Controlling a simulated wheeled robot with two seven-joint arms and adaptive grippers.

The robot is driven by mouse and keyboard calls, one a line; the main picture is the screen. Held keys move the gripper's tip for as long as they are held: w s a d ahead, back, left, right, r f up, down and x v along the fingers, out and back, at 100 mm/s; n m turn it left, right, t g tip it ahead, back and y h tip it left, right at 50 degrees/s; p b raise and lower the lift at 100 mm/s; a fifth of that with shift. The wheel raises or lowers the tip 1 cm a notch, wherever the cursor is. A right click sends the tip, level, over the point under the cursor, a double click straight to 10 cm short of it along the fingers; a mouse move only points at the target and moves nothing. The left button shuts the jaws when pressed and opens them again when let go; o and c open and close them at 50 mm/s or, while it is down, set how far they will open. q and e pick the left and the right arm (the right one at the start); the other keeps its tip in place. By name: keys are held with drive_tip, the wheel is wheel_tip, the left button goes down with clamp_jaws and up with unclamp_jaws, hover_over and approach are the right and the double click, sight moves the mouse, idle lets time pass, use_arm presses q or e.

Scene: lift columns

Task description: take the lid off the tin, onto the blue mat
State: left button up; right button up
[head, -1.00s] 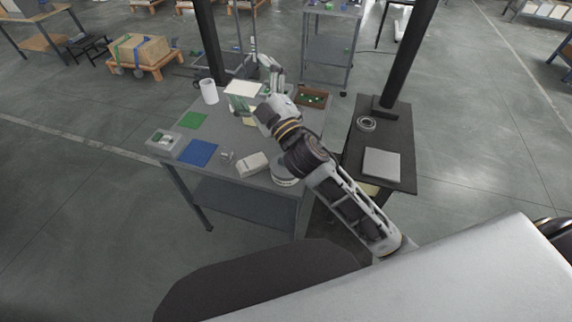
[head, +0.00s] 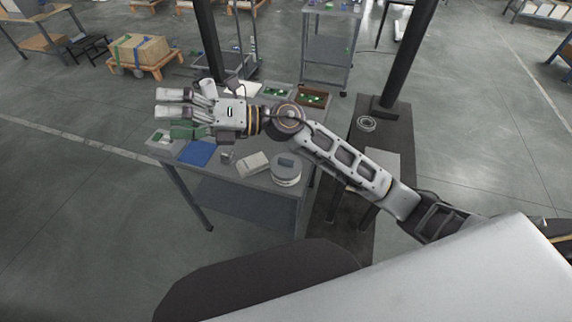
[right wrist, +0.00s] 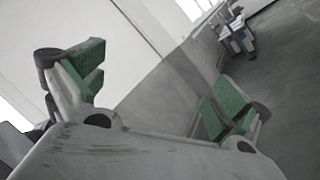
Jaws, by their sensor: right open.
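A round pale tin (head: 287,178) stands near the right front edge of the grey table. Its flat top carries a small dark grey block-like part (head: 286,162), which looks like the lid's handle; the lid is on the tin. The blue mat (head: 197,153) lies bare at the table's front left. My right gripper (head: 164,104) is open and empty, pointing left above the far left of the table, well away from the tin. In the right wrist view its green-padded fingers (right wrist: 160,95) are spread with nothing between them. My left gripper is not in view.
A cream box (head: 252,163) lies between mat and tin, with a small metal part (head: 227,156) beside it. A clear tray (head: 161,139) sits at the left corner. A brown bin (head: 313,97) stands at the back. Dark posts (head: 405,50) rise behind and right.

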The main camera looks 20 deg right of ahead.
wheel_tip(320, 180, down, 8)
drive_tip(key=s+n+g+h, duration=0.1)
drive_tip(key=n+g+h, duration=0.2)
drive_tip(key=n+h, duration=0.2)
drive_tip(key=n+t+h, duration=0.1)
drive_tip(key=h, duration=1.5)
hover_over(285, 160)
wheel_tip(285, 160, down, 9)
drive_tip(key=shift+f, duration=0.1)
drive_tip(key=shift+f+p, duration=0.35)
drive_tip(key=shift+f, duration=3.85)
drive_tip(key=shift+f, duration=0.2)
